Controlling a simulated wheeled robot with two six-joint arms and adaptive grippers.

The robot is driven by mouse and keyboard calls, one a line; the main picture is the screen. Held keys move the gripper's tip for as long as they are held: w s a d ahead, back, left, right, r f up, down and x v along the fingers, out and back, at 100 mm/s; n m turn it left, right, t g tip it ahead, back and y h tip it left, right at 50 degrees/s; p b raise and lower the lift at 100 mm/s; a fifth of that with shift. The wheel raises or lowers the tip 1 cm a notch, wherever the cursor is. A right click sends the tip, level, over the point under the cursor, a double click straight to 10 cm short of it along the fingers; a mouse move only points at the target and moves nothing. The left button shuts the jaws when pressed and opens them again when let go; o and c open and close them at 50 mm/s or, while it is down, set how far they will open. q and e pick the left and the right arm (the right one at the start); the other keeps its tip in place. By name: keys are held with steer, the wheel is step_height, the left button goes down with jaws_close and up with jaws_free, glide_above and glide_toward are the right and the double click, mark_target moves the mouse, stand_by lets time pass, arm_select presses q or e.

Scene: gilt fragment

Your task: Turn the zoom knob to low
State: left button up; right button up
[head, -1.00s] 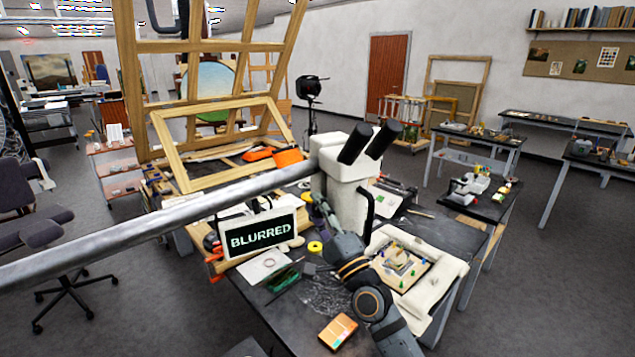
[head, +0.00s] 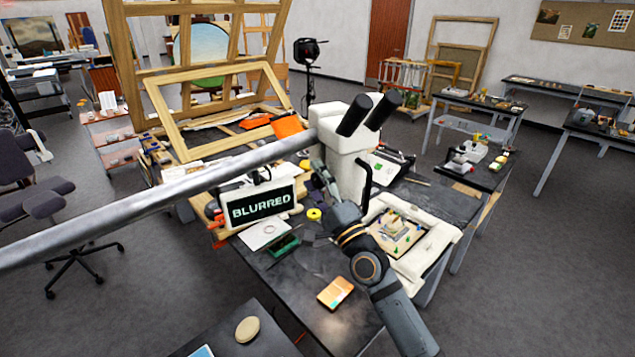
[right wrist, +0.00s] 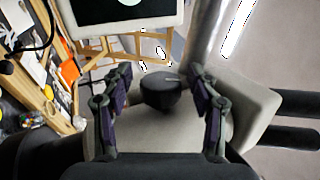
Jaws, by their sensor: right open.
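The white microscope (head: 345,170) with two black eyepieces stands on the dark table, on a long grey boom. In the right wrist view, a round black knob (right wrist: 158,95) sits on its pale housing (right wrist: 240,105), with a short light mark near its upper right edge. I take this as the zoom knob; no label is readable. My right gripper (right wrist: 160,84) is open, one finger on each side of the knob, with gaps visible. In the head view my right gripper (head: 320,185) is at the microscope's left side, and the knob is hidden. My left gripper is not in view.
A screen (head: 259,206) reading "BLURRED" stands left of the microscope. A padded tray (head: 440,245) with a gilt fragment (head: 398,232) lies right of my forearm. A yellow roll (head: 314,214), a green item (head: 284,245) and an orange box (head: 335,292) lie nearby. Wooden frames (head: 215,110) rise behind.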

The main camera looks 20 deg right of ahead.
steer(key=v, duration=1.2)
